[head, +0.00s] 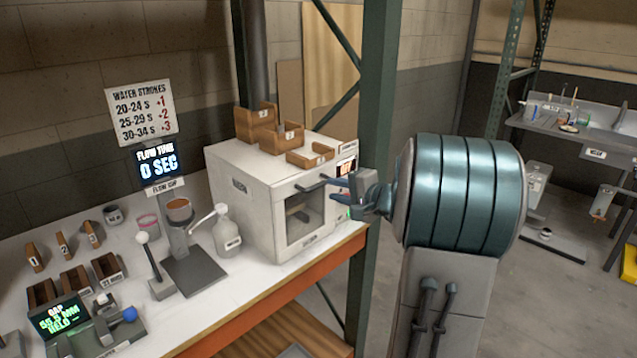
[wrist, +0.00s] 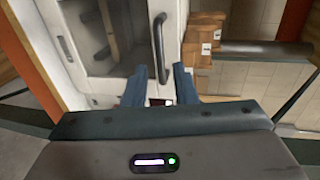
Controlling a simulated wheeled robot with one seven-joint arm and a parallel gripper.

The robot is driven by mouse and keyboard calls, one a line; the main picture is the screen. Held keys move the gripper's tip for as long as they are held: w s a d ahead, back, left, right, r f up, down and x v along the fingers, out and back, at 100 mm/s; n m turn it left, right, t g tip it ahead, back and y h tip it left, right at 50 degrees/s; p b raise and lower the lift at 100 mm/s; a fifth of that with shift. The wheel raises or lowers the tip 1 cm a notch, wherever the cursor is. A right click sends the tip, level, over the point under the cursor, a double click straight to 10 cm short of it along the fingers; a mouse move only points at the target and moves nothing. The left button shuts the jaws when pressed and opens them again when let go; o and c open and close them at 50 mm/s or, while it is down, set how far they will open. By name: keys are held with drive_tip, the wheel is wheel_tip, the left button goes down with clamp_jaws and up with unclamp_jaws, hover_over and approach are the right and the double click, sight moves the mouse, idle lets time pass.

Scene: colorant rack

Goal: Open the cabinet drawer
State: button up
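The cabinet (head: 262,197) is a white box on the workbench with a glass-fronted door (head: 304,214). Its dark bar handle (head: 313,186) runs along the door's top edge, and the door looks shut. In the wrist view the handle (wrist: 159,45) stands ahead of my gripper (wrist: 160,82), with its near end close to the gap between the two blue fingers. The fingers are apart with nothing clearly held. In the head view my gripper (head: 354,201) is at the cabinet's front right, by the small display panel. I cannot tell whether it touches the handle.
Wooden trays (head: 308,155) sit on top of the cabinet. A green post (head: 378,110) rises just behind my gripper. A white bottle (head: 227,232) and a flow cup stand (head: 180,215) are left of the cabinet. Floor in front of the bench is open.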

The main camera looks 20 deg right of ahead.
sight(319, 186)
drive_tip(key=p+x, duration=0.1)
drive_tip(key=x, duration=0.5)
drive_tip(key=shift+w+a, duration=0.15)
drive_tip(key=shift+w, duration=0.2)
drive_tip(key=shift+f, duration=0.1)
clamp_jaws()
